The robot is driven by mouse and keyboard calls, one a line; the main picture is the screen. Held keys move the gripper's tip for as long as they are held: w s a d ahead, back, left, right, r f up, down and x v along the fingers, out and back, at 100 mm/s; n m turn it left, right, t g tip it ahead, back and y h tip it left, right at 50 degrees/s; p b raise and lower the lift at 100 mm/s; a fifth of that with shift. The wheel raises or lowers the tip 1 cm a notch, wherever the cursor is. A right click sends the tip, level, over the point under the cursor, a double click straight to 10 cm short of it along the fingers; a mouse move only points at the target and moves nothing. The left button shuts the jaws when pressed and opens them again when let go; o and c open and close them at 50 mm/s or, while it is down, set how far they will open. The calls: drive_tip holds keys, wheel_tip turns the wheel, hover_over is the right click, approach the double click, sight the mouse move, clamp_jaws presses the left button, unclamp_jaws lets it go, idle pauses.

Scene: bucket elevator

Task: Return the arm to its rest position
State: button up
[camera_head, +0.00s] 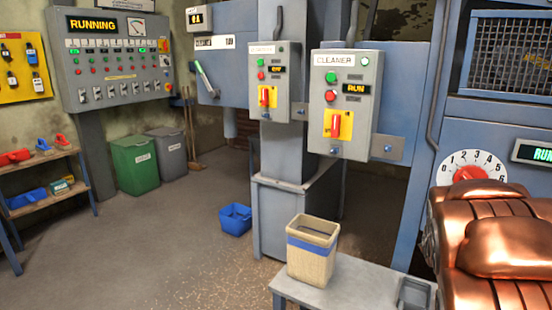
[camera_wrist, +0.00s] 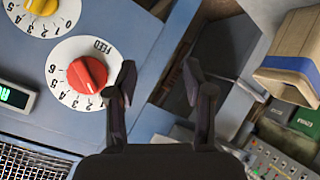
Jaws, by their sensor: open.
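My gripper (camera_wrist: 160,82) is open and empty in the wrist view, its two dark fingers apart. Its left finger is near the white FEED dial with a red knob (camera_wrist: 87,75) in the picture; I cannot tell the gap in depth. In the head view my copper-coloured arm fills the lower right corner, folded close to the camera, and my gripper is out of sight. A numbered dial (camera_head: 470,175) with a red centre shows just above the arm, its lower part hidden.
A tan bin with a blue band (camera_head: 312,248) stands on a grey bench (camera_head: 345,285). The CLEANER box (camera_head: 345,102) reads RUN. A blue crate (camera_head: 235,219) lies on the floor. Open floor (camera_head: 165,235) lies to the left. The wall panel (camera_head: 112,58) reads RUNNING.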

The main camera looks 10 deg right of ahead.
drive_tip(key=s+a+f+g+y, duration=0.3)
drive_tip(key=s+a, duration=0.5)
drive_tip(key=a, duration=0.2)
drive_tip(key=s+a+f+g+y, duration=0.2)
drive_tip(key=s+a+f+g, duration=0.15)
drive_tip(key=s+a, duration=0.6)
drive_tip(key=s+a+g+y, duration=0.1)
drive_tip(key=s+a+g, duration=0.2)
drive_tip(key=s+a, duration=0.45)
drive_tip(key=s+a+g+y, duration=0.1)
drive_tip(key=s+a+g, duration=0.25)
drive_tip(key=s, duration=0.65)
wheel_tip(320, 180, up, 26)
drive_tip(key=t+p, duration=0.2)
drive_tip(key=p, duration=2.3)
drive_tip(key=shift+s+a+r, duration=0.25)
drive_tip(key=shift+s+a, duration=0.05)
drive_tip(key=shift+a, duration=0.05)
drive_tip(key=shift+c, duration=0.4)
